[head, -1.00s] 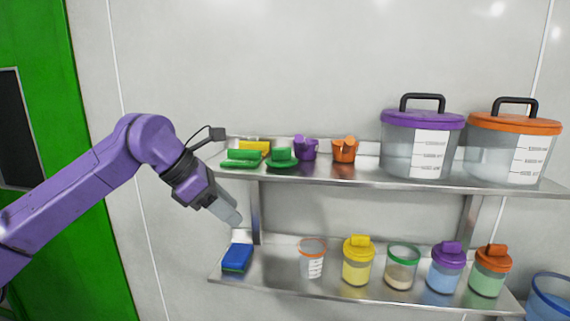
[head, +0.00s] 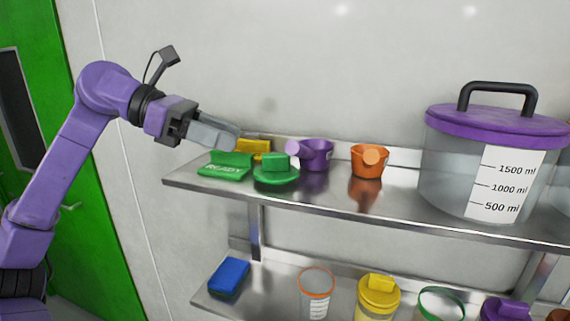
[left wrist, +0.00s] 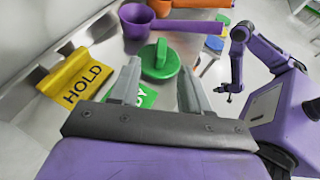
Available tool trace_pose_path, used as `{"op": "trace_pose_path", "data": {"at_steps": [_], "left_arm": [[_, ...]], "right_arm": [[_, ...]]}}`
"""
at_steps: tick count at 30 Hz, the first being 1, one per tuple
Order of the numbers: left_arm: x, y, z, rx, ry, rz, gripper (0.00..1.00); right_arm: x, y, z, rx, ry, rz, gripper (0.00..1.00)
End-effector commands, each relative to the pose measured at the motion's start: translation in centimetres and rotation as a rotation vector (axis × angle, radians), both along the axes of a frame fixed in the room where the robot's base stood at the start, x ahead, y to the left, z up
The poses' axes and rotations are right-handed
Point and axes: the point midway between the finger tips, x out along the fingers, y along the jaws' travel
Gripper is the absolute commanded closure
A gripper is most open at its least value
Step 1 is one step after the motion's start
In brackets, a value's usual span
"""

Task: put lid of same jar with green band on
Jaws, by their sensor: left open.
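The green lid (head: 275,174), a round disc with an upright grip, lies on the upper shelf. It also shows in the left wrist view (left wrist: 172,66). The jar with the green band (head: 441,304) stands on the lower shelf without a lid, cut off by the bottom edge. My left gripper (head: 228,138) is open and empty, above the shelf at the lid's left. In the left wrist view its fingers (left wrist: 157,82) point toward the lid, which lies beyond their tips. My right gripper (left wrist: 229,92) is small and far off in the left wrist view; its jaws are unclear.
The green READY sign (head: 227,165) and yellow HOLD sign (left wrist: 80,82) lie close to the lid. A purple scoop (head: 318,154), orange scoop (head: 369,162) and large purple-lidded container (head: 485,160) share the shelf. Below are a blue block (head: 229,277) and a yellow-lidded jar (head: 378,294).

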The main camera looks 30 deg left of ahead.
Motion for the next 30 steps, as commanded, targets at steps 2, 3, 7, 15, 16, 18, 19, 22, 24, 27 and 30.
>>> {"op": "trace_pose_path", "data": {"at_steps": [2,3,7,15,16,18,19,22,24,27,30], "left_arm": [[0.7,-0.9,-0.3,0.002,0.002,0.001,0.53],[0.9,-1.3,-0.5,0.001,0.002,0.002,0.53],[1.8,-2.5,-0.9,0.002,0.003,0.0,0.53],[4.0,-5.7,-2.7,0.002,0.001,0.0,0.53],[4.1,-5.8,-2.8,0.002,0.001,0.0,0.53],[4.2,-5.8,-2.9,0.0,0.0,-0.001,0.53],[4.2,-5.8,-2.9,0.0,0.0,-0.001,0.53],[4.2,-5.8,-2.9,0.0,0.0,-0.001,0.6],[4.2,-5.8,-2.9,0.0,0.0,-0.001,0.82],[4.1,-5.8,-2.9,0.001,0.001,-0.001,1.0],[4.1,-5.8,-2.9,0.001,0.001,-0.001,1.0]], "right_arm": [[0.0,0.0,0.6,0.0,0.0,0.0,0.58],[0.0,0.0,0.6,0.0,0.0,0.0,0.58],[0.0,0.0,1.6,0.0,0.0,0.0,0.58],[0.0,0.0,3.2,0.0,0.0,0.0,0.58],[0.0,0.0,3.2,0.0,0.0,0.0,0.58],[0.0,0.0,3.1,0.0,0.0,0.0,0.58],[0.0,0.0,3.1,0.0,0.0,0.0,0.58],[0.0,0.0,3.1,0.0,0.0,0.0,0.58],[0.0,0.0,3.1,0.0,0.0,0.0,0.58],[0.0,0.0,3.1,0.0,0.0,0.0,0.58],[0.0,0.0,3.1,0.0,0.0,0.0,0.58]]}}
